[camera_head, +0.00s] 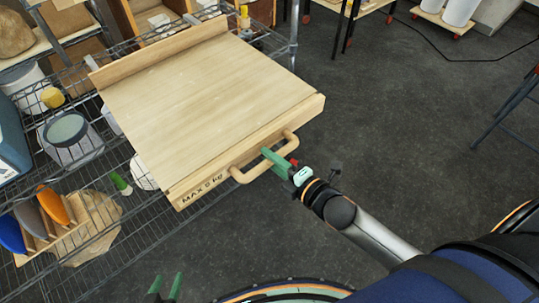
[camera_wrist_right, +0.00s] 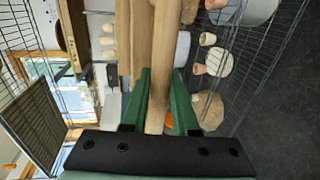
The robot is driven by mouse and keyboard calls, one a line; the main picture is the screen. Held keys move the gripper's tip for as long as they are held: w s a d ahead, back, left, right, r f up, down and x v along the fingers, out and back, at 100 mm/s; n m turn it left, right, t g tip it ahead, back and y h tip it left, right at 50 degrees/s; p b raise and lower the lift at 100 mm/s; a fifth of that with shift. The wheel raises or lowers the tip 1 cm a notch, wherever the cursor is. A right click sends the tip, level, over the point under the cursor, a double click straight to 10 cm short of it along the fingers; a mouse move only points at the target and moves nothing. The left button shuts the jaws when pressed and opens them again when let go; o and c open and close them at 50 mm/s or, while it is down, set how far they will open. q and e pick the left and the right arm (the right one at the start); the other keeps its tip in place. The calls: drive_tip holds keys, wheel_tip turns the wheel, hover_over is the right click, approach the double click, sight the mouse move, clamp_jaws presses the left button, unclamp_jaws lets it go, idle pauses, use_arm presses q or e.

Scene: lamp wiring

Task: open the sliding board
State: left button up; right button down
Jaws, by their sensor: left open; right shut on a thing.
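The sliding board (camera_head: 205,95) is a pale wooden panel on the wire rack, with a raised strip along its back edge. It juts out past the rack toward the open floor. Its front face carries the lettering "MAX 8 kg" and a rounded wooden handle (camera_head: 247,178). My right gripper (camera_head: 274,158) is at the right part of this handle, with its green fingers shut on it. In the right wrist view the handle bar (camera_wrist_right: 160,75) runs between the two fingers. My left gripper (camera_head: 166,286) is low at the bottom left, open and empty, away from the board.
Dark floor (camera_head: 400,130) is free to the right. Black furniture legs (camera_head: 507,105) stand at the far right.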

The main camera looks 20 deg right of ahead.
drive_tip(key=c, duration=0.7)
unclamp_jaws()
drive_tip(key=v, duration=1.2)
drive_tip(key=shift+s, duration=0.25)
drive_tip(key=shift+d+f, duration=0.1)
drive_tip(key=s+a+f+m+g+h, duration=0.1)
drive_tip(key=f+m+g, duration=0.1)
drive_tip(key=f+m, duration=0.6)
drive_tip(key=s+a+f+m+g+h+p, duration=0.1)
drive_tip(key=s+a+f+m+g+h, duration=0.1)
drive_tip(key=f+m, duration=0.6)
drive_tip(key=m+g, duration=0.1)
drive_tip(key=m, duration=0.3)
drive_tip(key=shift+s+g, duration=0.3)
drive_tip(key=shift+s, duration=0.05)
